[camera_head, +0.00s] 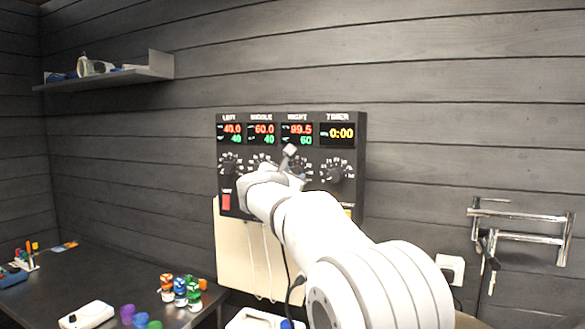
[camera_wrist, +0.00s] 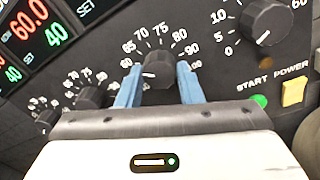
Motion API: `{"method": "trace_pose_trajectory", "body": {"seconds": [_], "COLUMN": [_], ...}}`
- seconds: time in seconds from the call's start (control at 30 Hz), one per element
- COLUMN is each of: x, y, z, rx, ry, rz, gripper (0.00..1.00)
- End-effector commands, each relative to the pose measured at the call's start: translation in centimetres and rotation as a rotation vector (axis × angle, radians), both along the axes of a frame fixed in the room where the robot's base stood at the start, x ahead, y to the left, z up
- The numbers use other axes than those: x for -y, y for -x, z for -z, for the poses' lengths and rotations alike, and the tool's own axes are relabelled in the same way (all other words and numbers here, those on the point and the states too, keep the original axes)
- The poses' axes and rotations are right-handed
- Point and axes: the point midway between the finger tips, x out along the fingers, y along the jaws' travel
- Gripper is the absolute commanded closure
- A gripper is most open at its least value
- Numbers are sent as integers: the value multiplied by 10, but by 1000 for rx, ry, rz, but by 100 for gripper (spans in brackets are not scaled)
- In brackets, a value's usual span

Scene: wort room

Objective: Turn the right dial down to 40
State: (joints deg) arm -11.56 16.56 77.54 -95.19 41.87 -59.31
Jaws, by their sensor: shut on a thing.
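The control panel (camera_head: 361,150) hangs on the wall. Its right display (camera_head: 297,134) reads 99.5 in red and 60 in green. The right dial (camera_wrist: 158,76) is a black knob with a white mark, which points left, near the 60 on its scale. My gripper (camera_wrist: 159,88) has its blue fingers on both sides of this knob and is shut on it. In the head view my gripper (camera_head: 272,176) is in front of the panel and hides much of the right dial and the fingertips.
The middle dial (camera_wrist: 92,97) and left dial (camera_wrist: 46,120) sit to the left, and the timer dial (camera_wrist: 264,20) to the right. The green start button (camera_wrist: 259,101) and yellow power button (camera_wrist: 293,92) are close to the right finger. A dark table (camera_head: 120,262) with small items stands at left.

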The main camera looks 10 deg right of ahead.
Motion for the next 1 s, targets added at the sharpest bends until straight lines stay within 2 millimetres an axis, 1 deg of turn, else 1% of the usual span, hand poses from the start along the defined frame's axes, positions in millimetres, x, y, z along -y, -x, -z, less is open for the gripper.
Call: {"method": "trace_pose_trajectory", "body": {"seconds": [0.47,1.0], "x": [0,1], "y": [0,0], "z": [-2,2], "rx": [-258,-524], "ry": [376,775], "rz": [-1,-1], "gripper": [90,90]}}
